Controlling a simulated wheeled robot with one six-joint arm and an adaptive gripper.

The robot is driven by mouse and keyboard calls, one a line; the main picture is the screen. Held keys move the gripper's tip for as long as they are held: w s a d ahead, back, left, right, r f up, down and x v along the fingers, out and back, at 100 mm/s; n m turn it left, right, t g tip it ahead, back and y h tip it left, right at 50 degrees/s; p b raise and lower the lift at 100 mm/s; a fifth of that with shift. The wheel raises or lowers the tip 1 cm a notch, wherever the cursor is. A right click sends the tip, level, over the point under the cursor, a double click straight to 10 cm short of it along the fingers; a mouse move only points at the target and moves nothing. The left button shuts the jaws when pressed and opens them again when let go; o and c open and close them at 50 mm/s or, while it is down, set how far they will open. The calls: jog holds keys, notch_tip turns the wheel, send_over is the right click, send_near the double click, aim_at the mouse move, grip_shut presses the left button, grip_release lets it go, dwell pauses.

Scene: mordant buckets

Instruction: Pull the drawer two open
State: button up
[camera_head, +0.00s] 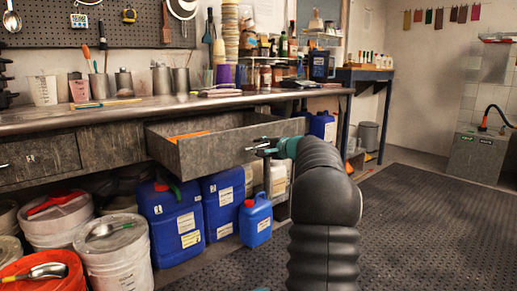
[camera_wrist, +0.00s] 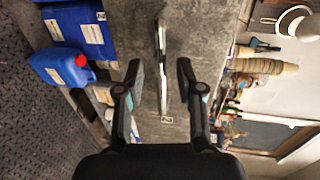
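The drawer (camera_head: 215,153) stands pulled out from under the workbench, its inside showing from above with something orange in it. Its grey front also fills the middle of the wrist view (camera_wrist: 205,40), turned sideways, with a small label (camera_wrist: 167,119) that looks like a 2. A metal bar handle (camera_wrist: 162,65) stands on that front. My gripper (camera_wrist: 157,78) is open, one finger on each side of the handle, with a gap on both sides. In the head view my gripper (camera_head: 262,149) is at the drawer front, its fingers small and the handle hard to make out.
A shut drawer labelled 1 (camera_head: 40,158) is to the left. Blue jugs (camera_head: 170,220) stand below the open drawer, with a small blue can (camera_head: 255,221) in front. White buckets (camera_head: 112,255) are at lower left. The dark floor mat (camera_head: 420,235) at right is clear.

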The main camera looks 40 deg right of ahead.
jog(key=v, duration=1)
jog(key=shift+s, duration=0.3)
jog(key=s+a+f+n+g+p, duration=0.1)
jog(key=s+a+f+n+g, duration=0.15)
jog(key=s+a+f, duration=0.35)
jog(key=s+a+f+n+g, duration=0.1)
jog(key=s+a+f+g, duration=0.25)
jog(key=f, duration=0.45)
jog(key=s+a+r+n+g+p, duration=0.2)
jog(key=s+a+n+p, duration=0.2)
jog(key=s+a, duration=0.7)
jog(key=s+a+r+n+g+h+p, duration=0.1)
jog(key=s+a+n, duration=0.8)
jog(key=a, duration=1.1)
jog(key=s+r+g+p, duration=0.1)
jog(key=s+r+p, duration=0.1)
jog(key=s+p, duration=0.1)
jog(key=shift+s+r+h, duration=0.3)
jog(key=shift+r, duration=0.05)
